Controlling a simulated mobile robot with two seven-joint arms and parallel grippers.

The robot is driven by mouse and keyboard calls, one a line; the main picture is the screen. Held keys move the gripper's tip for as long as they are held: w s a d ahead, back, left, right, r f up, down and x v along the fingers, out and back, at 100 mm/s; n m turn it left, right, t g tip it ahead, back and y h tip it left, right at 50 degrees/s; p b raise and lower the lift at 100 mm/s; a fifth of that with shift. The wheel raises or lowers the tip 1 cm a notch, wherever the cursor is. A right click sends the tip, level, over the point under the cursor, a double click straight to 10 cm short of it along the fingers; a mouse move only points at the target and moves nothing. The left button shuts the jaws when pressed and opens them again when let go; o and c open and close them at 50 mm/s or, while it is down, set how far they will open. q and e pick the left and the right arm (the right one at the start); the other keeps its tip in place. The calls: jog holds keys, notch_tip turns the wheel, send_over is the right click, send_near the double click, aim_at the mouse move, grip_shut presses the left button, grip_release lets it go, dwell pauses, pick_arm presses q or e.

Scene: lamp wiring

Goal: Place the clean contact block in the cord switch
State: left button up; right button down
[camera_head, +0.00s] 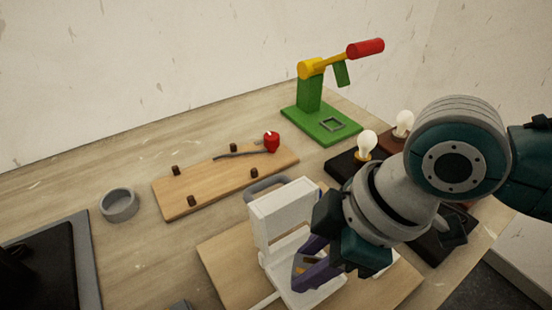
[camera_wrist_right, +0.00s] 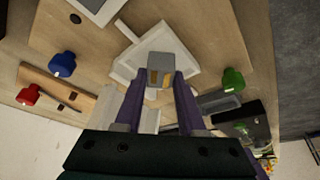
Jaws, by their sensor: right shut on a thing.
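My right gripper (camera_head: 304,268) comes in from the right, its purple fingers pointing down into the open white cord switch (camera_head: 280,209). It is shut on a small grey contact block with brass-coloured plates (camera_wrist_right: 160,72), held between the fingertips in the right wrist view. The switch's white shell also shows around and beyond the block in that view (camera_wrist_right: 128,50). I cannot tell whether the block touches the switch floor. In the head view the fingers mostly hide the block; a brass-coloured patch shows between them. My left gripper is not in view.
A wooden board with pegs (camera_head: 220,189) and a red plug (camera_head: 271,141) lies behind. A green lever press (camera_head: 318,121) stands at the back. Bulbs (camera_head: 366,144) stand on dark bases at right. A grey ring dish (camera_head: 119,205) and dark tray (camera_head: 45,262) are left.

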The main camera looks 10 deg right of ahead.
jog(key=shift+f, duration=0.1)
jog(key=c, duration=0.8)
grip_release()
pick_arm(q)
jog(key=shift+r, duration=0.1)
pick_arm(e)
jog(key=shift+r, duration=0.25)
jog(key=p+v, duration=0.2)
jog(key=v, duration=1)
jog(key=s+a+f+m+t, duration=0.2)
jog(key=s+a+m, duration=0.1)
jog(key=s+m, duration=0.1)
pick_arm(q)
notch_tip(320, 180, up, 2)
pick_arm(e)
jog(key=s+d+m+h, duration=0.1)
jog(key=s+d+m, duration=0.1)
jog(key=s+d+f+m+h, duration=0.1)
jog(key=s+d+m, duration=0.1)
jog(key=d, duration=0.1)
jog(key=s+d+m+h, duration=0.1)
jog(key=s+d+m, duration=0.1)
jog(key=d+m, duration=0.1)
jog(key=shift+s+d+f+h, duration=0.1)
jog(key=shift+s+f+h, duration=0.15)
jog(key=shift+h, duration=0.15)
